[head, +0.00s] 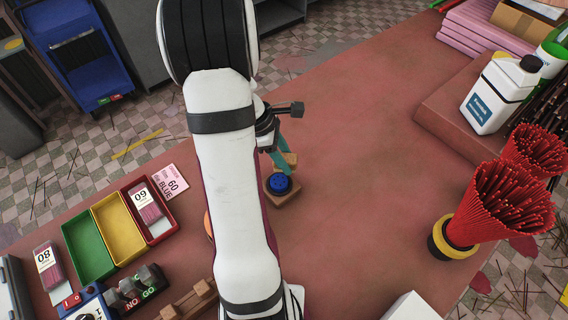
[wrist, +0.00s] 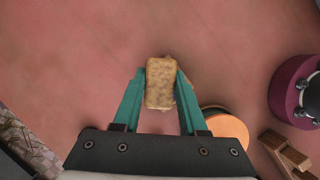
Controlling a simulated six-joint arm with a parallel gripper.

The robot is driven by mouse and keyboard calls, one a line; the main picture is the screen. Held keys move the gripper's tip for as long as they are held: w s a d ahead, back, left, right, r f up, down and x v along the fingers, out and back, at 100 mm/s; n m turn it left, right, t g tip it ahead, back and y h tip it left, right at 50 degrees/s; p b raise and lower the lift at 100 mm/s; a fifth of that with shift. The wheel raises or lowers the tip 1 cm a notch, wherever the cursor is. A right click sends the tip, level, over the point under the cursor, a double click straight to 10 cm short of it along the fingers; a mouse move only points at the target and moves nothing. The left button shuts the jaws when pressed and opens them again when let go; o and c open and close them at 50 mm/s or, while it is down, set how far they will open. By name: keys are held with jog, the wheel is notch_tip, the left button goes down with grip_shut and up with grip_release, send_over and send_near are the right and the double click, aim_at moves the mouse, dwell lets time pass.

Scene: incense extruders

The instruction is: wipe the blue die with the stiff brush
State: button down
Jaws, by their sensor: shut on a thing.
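The blue die (head: 279,182) is a dark blue round piece on a small brown wooden block (head: 285,198), near the middle of the table in the head view. My gripper (head: 283,163) has teal fingers and is shut on a tan block, which I take to be the stiff brush (head: 291,158). In the wrist view the brush (wrist: 160,84) sits between the fingertips of my gripper (wrist: 160,88) and hides the die. The brush is at or just above the die; I cannot tell whether they touch. Its bristles are hidden.
An orange disc (wrist: 228,128) lies close to the right finger. Green (head: 88,247), yellow (head: 120,228) and red (head: 152,222) trays stand at left. Red incense bundles (head: 500,200) and a white bottle (head: 497,98) stand at right. The table between is clear.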

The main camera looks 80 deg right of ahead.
jog(key=shift+r, duration=2.05)
jog(key=w+a+r, duration=0.3)
jog(key=w+a, duration=0.1)
jog(key=w, duration=0.5)
jog(key=w+a+r, duration=0.2)
jog(key=w+a, duration=0.1)
jog(key=w, duration=0.5)
jog(key=w+a+r, duration=0.3)
jog(key=w+a, duration=0.1)
jog(key=w, duration=0.5)
jog(key=w+a+r, duration=0.2)
jog(key=w+a, duration=0.1)
jog(key=a, duration=0.4)
jog(key=w+a+r, duration=0.2)
jog(key=a, duration=0.6)
jog(key=w+a+r, duration=0.3)
jog(key=a, duration=0.5)
jog(key=shift+w+a, duration=0.25)
jog(key=shift+w, duration=0.05)
jog(key=shift+d, duration=0.15)
